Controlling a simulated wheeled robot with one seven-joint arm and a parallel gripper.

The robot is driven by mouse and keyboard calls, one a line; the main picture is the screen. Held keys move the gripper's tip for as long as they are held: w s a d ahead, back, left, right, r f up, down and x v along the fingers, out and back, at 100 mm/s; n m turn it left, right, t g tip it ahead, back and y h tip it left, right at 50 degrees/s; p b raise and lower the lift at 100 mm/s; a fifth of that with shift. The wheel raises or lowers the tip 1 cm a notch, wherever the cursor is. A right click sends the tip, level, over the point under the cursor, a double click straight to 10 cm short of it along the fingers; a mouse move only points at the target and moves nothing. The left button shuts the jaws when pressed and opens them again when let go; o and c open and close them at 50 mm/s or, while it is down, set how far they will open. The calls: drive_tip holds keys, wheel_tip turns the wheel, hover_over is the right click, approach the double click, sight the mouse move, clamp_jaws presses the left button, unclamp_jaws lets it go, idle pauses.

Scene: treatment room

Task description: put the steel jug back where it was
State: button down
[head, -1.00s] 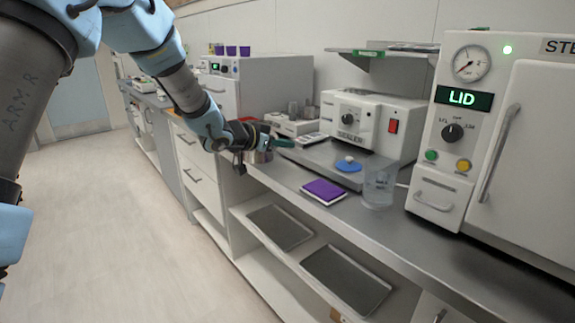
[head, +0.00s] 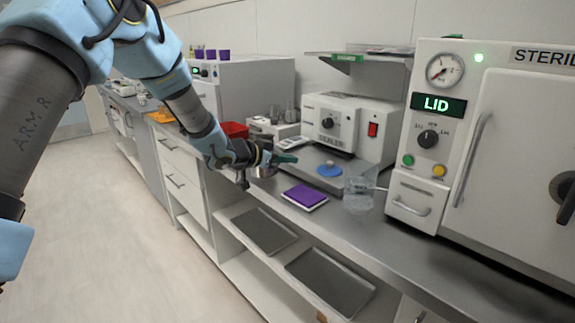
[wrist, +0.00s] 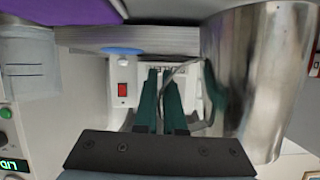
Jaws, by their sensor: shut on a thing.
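The steel jug (wrist: 265,80) fills the right of the wrist view, shiny and cylindrical. Its thin handle (wrist: 185,67) runs between the green fingers of my gripper (wrist: 165,78), which are closed on it. In the head view, my gripper (head: 287,158) is over the counter's front edge, left of the blue disc. Only a small part of the jug (head: 266,171) shows there, mostly hidden behind the gripper. I cannot tell from this view whether the jug's base touches the counter.
A purple pad (head: 304,196), a clear beaker (head: 358,192) and a blue disc (head: 330,169) lie right of my gripper. The sealer (head: 345,125) stands behind, the steriliser (head: 440,190) at right. A red bin (head: 235,129) is behind the arm. Trays (head: 330,280) lie on the lower shelf.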

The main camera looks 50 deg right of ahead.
drive_tip(key=shift+f, duration=0.95)
drive_tip(key=c, duration=1)
unclamp_jaws()
drive_tip(key=shift+a, duration=0.15)
